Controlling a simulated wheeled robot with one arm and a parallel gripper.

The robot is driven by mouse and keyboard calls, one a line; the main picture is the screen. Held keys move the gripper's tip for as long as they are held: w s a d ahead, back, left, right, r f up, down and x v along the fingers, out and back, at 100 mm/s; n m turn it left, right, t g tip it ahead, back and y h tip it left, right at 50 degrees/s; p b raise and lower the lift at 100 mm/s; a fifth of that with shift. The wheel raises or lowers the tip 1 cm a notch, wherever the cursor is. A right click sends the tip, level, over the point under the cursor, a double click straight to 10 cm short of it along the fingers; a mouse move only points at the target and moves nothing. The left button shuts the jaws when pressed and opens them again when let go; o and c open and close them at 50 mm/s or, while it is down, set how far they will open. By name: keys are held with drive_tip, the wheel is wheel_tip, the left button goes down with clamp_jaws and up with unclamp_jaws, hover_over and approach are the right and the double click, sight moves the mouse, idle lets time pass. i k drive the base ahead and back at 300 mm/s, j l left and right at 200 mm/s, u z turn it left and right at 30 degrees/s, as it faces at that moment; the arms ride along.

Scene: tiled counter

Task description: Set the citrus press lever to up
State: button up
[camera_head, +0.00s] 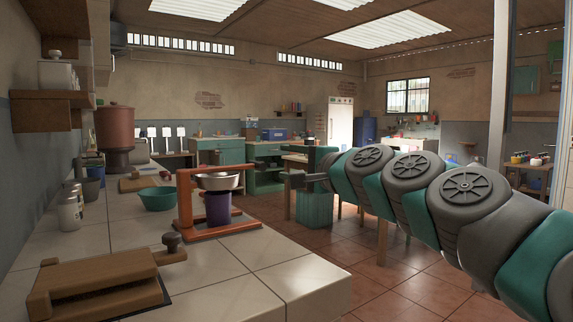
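The likely citrus press is an orange frame (186,208) on the counter. It holds a metal bowl (218,182) above a purple cup (218,208). A thin orange bar, apparently its lever (205,170), runs about level from the top of the left post across the bowl.
A wooden press-like board (100,283) with a dark knob (172,241) lies on the near counter. A green bowl (157,198), jars (70,212) and a brown pot (116,127) stand to the left.

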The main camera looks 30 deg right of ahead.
sight(217, 171)
drive_tip(key=k, duration=1)
